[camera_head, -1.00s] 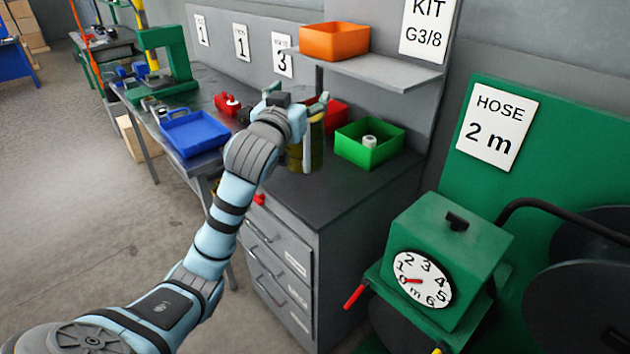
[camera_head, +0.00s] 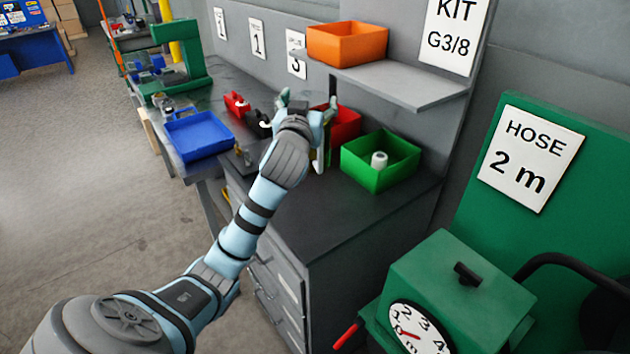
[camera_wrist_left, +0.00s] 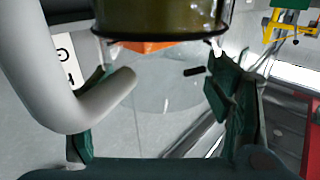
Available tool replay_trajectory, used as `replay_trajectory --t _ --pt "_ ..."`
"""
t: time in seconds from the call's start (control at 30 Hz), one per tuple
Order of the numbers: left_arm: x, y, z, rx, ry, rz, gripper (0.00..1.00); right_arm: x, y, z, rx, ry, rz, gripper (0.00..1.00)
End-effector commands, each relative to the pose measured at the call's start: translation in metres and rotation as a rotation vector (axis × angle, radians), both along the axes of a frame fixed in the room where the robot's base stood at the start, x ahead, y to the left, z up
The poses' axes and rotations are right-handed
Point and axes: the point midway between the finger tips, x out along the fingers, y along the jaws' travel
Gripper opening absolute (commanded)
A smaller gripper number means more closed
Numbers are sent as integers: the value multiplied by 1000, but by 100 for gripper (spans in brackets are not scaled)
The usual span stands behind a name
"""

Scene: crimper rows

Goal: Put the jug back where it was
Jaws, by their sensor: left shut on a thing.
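My left gripper (camera_head: 307,108) is over the far part of the dark cabinet top, by the red bin. It is shut on the jug. In the head view my gripper and wrist hide nearly all of the jug; a pale upright strip beside the wrist may be its handle. In the left wrist view the jug (camera_wrist_left: 165,18) shows at the top, clear with olive liquid, and a thick grey handle curves in at the left. The gripper's green fingers (camera_wrist_left: 160,100) are on either side. I cannot tell whether the jug touches the cabinet top. My right gripper is not in view.
A green bin (camera_head: 353,170) holding a white part and a red bin (camera_head: 347,128) stand close to the right. An orange bin (camera_head: 346,45) is on the shelf (camera_head: 400,85) above. A blue tray (camera_head: 197,136) lies left. The cabinet top's near part (camera_head: 300,215) is clear.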

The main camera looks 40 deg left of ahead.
Motion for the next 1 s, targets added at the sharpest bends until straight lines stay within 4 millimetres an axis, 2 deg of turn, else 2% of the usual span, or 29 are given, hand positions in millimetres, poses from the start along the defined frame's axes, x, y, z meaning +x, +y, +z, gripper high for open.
replay_trajectory --t 0.03,0.1,0.2,0.3,0.37,0.6,0.87,0.9,1.0 --pt "0 -1 -24 -2 9 -3 18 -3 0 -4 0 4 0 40" --pt "1 -3 -52 -1 8 -5 18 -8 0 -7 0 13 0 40" --pt "1 -3 -88 -2 7 -6 18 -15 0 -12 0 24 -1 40" --pt "1 -3 -108 -1 3 -6 18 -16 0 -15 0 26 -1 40" --pt "0 -2 -115 -1 0 -4 18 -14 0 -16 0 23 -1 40" --pt "-1 -1 -157 0 1 -2 18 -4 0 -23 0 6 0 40" --pt "-1 -1 -158 -1 0 -2 18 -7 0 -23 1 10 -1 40" --pt "-1 -1 -159 -2 1 -2 75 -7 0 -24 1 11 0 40" --pt "-1 -1 -159 -1 0 -2 91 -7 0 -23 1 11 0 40"
